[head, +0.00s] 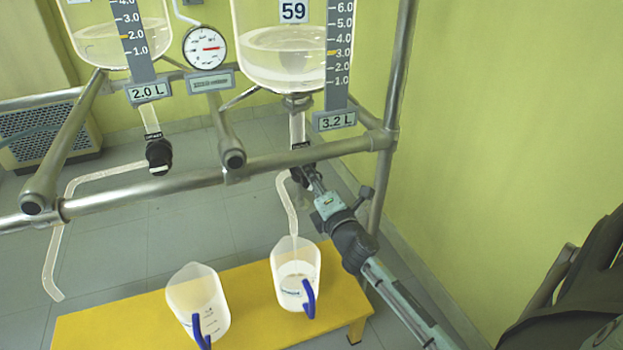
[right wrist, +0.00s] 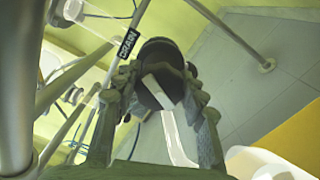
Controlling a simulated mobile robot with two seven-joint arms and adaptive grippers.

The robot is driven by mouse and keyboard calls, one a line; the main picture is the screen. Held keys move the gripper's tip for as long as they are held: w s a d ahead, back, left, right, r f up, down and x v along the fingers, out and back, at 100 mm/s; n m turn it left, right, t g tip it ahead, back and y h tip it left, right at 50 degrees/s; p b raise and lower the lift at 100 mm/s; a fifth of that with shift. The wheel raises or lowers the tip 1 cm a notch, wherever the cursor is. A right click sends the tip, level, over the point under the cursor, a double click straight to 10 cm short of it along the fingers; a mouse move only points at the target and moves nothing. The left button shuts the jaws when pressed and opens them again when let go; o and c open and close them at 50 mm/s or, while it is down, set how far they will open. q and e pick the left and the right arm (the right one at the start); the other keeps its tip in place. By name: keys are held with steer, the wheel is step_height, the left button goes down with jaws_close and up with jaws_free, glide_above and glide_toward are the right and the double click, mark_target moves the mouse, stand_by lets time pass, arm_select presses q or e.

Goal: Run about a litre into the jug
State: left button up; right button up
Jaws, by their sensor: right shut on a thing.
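The right reactor (head: 280,60), numbered 59, holds clear liquid; its plate reads 3.2 L. My right gripper (head: 310,180) is shut on the black drain valve knob below it. In the right wrist view the fingers sit on both sides of this round knob (right wrist: 160,58), which has a pale bar across its face and a DRAIN label beside it. A bent outlet tube (head: 289,206) comes down from the valve into the mouth of the right jug (head: 295,283). This jug is translucent with a blue handle and appears to hold some liquid. My left gripper is not in view.
The left reactor (head: 117,45), plate 2.0 L, has its own black valve (head: 159,154) and outlet tube (head: 62,230). A second jug (head: 197,298) stands beside the first on a yellow bench (head: 110,328). Steel frame rails (head: 190,181) cross in front of the reactors.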

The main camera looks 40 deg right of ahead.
steer(key=shift+m, duration=1)
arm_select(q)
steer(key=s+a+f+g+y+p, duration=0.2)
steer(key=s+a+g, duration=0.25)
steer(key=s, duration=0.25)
arm_select(e)
steer(key=m, duration=0.4)
steer(key=shift+m, duration=0.7)
steer(key=m+p, duration=0.1)
steer(key=m, duration=0.2)
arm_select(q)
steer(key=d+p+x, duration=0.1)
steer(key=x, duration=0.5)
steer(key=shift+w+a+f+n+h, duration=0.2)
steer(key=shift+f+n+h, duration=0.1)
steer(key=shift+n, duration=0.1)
arm_select(e)
steer(key=shift+f+m, duration=0.1)
steer(key=shift+m, duration=0.9)
steer(key=o, duration=1.2)
steer(key=shift+c, duration=0.2)
